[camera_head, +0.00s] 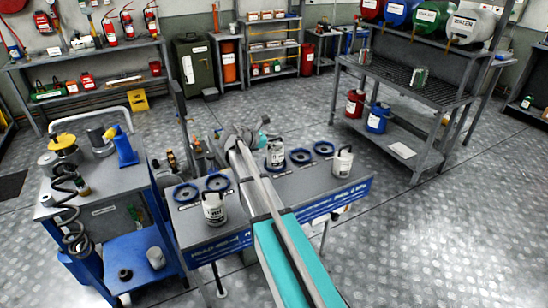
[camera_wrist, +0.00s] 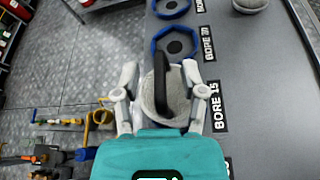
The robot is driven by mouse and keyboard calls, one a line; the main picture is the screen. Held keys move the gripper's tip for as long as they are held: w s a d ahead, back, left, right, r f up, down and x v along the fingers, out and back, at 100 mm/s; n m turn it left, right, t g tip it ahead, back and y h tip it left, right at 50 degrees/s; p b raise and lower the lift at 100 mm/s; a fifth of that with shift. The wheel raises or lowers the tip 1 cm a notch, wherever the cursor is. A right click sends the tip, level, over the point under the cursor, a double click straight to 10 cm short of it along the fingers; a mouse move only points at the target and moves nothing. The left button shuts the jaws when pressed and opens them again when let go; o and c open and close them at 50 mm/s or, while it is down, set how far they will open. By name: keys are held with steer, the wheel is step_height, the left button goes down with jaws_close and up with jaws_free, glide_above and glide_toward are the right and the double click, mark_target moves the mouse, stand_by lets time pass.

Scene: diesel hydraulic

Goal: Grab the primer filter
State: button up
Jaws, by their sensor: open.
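A white filter canister (camera_head: 276,152) with a black top handle stands on the grey bench in the head view. Its label is too small to read, so I cannot tell whether it is the primer filter. In the wrist view the same canister (camera_wrist: 157,100) is seen from above, beside the "BORE 15" label. My gripper (camera_wrist: 157,88) is open, with one finger on each side of it; I cannot tell whether they touch. Two similar canisters stand on the bench, one at front left (camera_head: 213,208) and one at right (camera_head: 343,160).
Blue rings lie on the bench, two at left (camera_head: 186,193) and two at right (camera_head: 301,157). A blue cart (camera_head: 155,242) with a coiled hose stands at left. A metal shelf (camera_head: 405,80) with containers stands behind right. Tools and valves (camera_wrist: 70,135) are beyond the bench's back edge.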

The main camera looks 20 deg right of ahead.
jaws_close()
steer(key=shift+r, duration=0.2)
stand_by(0.6)
step_height(320, 180, up, 3)
steer(key=p, duration=0.3)
steer(key=s+a+r+p, duration=0.3)
steer(key=s+r+p, duration=0.6)
steer(key=s, duration=0.4)
steer(key=shift+s+a+r+p, duration=0.15)
steer(key=shift+s+r+p, duration=0.2)
steer(key=shift+p, duration=0.2)
